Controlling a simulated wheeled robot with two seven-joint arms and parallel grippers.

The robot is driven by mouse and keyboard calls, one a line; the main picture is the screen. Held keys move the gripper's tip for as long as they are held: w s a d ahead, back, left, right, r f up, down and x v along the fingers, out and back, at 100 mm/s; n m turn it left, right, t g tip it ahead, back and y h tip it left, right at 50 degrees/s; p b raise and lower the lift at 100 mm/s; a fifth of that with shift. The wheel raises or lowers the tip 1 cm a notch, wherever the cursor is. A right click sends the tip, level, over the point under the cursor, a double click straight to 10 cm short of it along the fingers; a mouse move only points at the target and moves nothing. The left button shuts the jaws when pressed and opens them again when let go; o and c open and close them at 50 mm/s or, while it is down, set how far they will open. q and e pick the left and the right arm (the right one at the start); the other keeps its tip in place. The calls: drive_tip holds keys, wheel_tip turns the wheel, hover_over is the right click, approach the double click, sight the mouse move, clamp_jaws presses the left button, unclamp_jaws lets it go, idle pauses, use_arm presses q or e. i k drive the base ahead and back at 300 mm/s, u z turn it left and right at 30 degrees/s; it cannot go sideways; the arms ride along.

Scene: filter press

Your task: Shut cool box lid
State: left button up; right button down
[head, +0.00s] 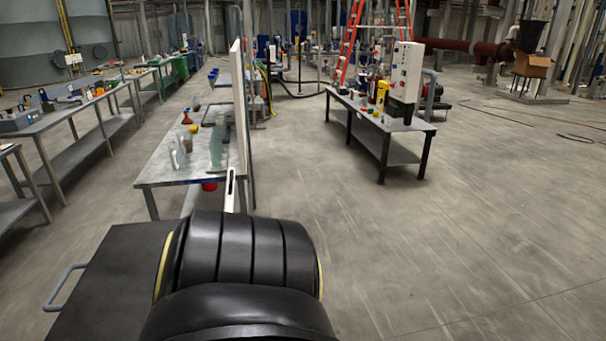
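A dark, flat-topped panel or box (112,270) with a grey loop handle (62,288) on its left side is at the lower left. It may be the cool box or its lid, but I cannot tell which part this is or how far the lid is open. A large black ribbed rounded part with pale yellow edges, probably my own arm, fills the bottom middle and hides the right side of the panel. Neither gripper can be made out. A narrow pale slotted piece (231,187) rises just beyond the black part; I cannot tell what it belongs to.
A grey table (165,171) with bottles, a red funnel and an upright white panel (239,105) stands just ahead. Another table (405,128) with a white control box (405,70) stands further right. Benches line the left.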

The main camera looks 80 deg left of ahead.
sight(229, 199)
drive_tip(key=i, duration=0.55)
drive_tip(key=u, duration=1.35)
drive_tip(key=i, duration=1.55)
drive_tip(key=u, duration=2.2)
drive_tip(key=i, duration=1.2)
drive_tip(key=u, duration=2.3)
drive_tip(key=i, duration=0.35)
drive_tip(key=z, duration=0.6)
